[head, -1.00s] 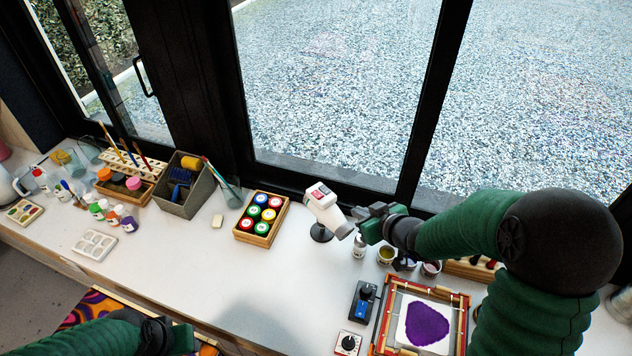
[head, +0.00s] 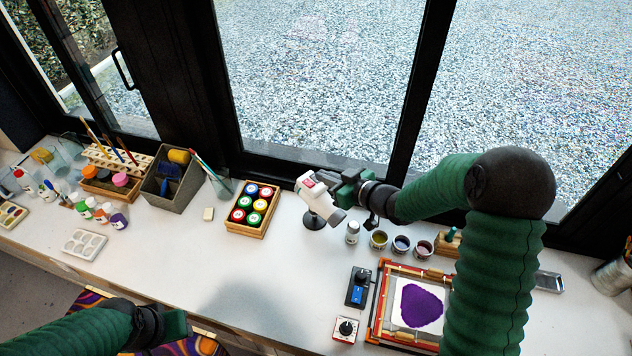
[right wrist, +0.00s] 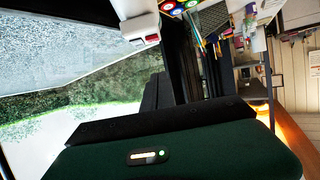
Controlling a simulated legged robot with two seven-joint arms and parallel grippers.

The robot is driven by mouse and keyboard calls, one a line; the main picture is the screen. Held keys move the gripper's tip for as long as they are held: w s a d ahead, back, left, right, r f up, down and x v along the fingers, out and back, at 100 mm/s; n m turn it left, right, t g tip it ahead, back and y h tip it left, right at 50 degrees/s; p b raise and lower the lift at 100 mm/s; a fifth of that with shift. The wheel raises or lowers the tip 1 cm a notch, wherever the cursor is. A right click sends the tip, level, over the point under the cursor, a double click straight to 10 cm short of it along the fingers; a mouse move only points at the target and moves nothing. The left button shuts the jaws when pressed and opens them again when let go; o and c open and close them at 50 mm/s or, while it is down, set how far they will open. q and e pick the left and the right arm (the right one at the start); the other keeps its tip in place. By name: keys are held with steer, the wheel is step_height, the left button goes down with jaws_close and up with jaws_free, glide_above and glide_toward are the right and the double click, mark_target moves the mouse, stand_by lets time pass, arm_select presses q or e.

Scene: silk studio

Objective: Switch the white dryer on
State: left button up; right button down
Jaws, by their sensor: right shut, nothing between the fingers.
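The white dryer (head: 324,205) stands on a small black stand near the window side of the table, its nozzle pointing down to the right. A red and dark switch panel (head: 308,182) is on its rear body; in the right wrist view the dryer (right wrist: 136,28) shows at the top with red switch parts (right wrist: 152,38). My right gripper (head: 327,178) is shut and empty, its tips close beside the panel at the dryer's upper right. I cannot tell whether they touch. My left gripper (head: 180,324) is low at the left, far from the dryer; its fingers are unclear.
A wooden box of colourful jars (head: 253,209) stands left of the dryer. A blue-switched box (head: 357,288) and a framed purple print (head: 421,306) lie in front. The window frame is close behind.

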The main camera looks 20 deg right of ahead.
mark_target(317, 190)
steer(key=x, duration=0.3)
steer(key=shift+w+a+p, duration=0.2)
steer(key=shift+w+p, duration=0.1)
steer(key=f, duration=0.4)
steer(key=shift+w+d+p, duration=0.2)
steer(key=shift+p, duration=0.1)
steer(key=shift+f, duration=0.2)
steer(key=shift+s, duration=0.15)
steer(key=shift+f+b, duration=0.4)
steer(key=shift+f, duration=0.05)
steer(key=shift+r+p, duration=0.85)
steer(key=shift+r, duration=0.15)
